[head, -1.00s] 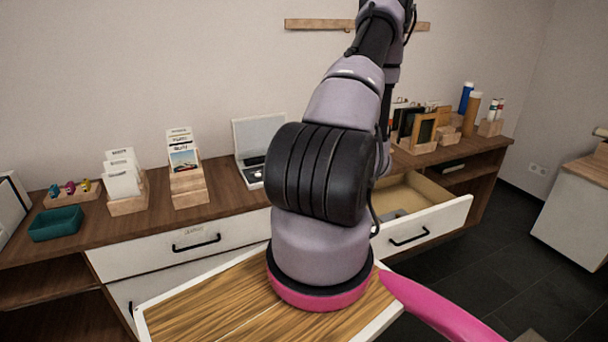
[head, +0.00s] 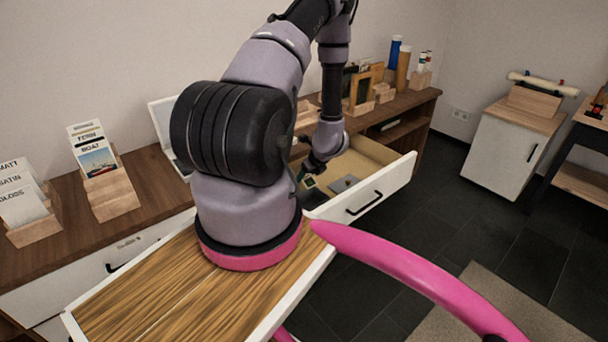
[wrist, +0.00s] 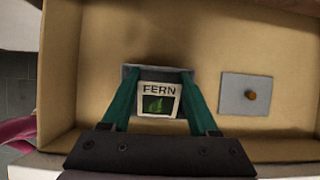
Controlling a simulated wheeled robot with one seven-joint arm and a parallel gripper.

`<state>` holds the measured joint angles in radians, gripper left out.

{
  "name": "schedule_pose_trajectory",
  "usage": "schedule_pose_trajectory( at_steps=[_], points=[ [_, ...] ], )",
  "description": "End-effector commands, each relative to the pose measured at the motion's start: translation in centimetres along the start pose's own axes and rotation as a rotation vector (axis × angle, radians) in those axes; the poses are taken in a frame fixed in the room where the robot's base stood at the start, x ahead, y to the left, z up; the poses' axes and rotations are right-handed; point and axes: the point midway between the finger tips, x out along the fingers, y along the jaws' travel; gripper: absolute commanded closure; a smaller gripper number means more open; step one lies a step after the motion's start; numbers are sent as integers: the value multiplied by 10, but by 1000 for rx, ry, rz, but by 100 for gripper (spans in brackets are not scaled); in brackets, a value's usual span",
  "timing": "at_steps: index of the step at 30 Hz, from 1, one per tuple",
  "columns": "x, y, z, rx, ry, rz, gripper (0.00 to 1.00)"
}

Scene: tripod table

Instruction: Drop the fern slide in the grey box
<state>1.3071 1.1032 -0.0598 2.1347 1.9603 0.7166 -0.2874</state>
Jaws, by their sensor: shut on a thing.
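The fern slide (wrist: 158,101), a small pale-framed square marked FERN with a green leaf picture, is between the green fingers of my gripper (wrist: 158,108) in the wrist view. My gripper is shut on it and holds it over the open drawer. A grey box (wrist: 130,72) sits in the drawer below the slide; mostly its far rim shows, and the slide and fingers hide much of it. A flat grey lid (wrist: 246,96) with a brown knob lies to its right. In the head view the slide (head: 310,182) shows small at the drawer's left part, below my wrist.
The open drawer (head: 386,186) has white front and tan inside walls around the box and lid. Card holders (head: 108,190) and frames in wooden stands (head: 361,92) stand on the cabinet top. The drawer floor right of the lid is clear.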

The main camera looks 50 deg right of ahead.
Motion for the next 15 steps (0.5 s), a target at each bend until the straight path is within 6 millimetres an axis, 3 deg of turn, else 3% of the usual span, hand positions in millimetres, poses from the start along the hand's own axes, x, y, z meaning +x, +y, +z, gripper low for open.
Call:
schedule_pose_trajectory(
  at_steps=[7,15],
  points=[
    [-1,1,0,-3,2,1,90],
    [20,1,-12,-1,2,3,90]
  ],
)
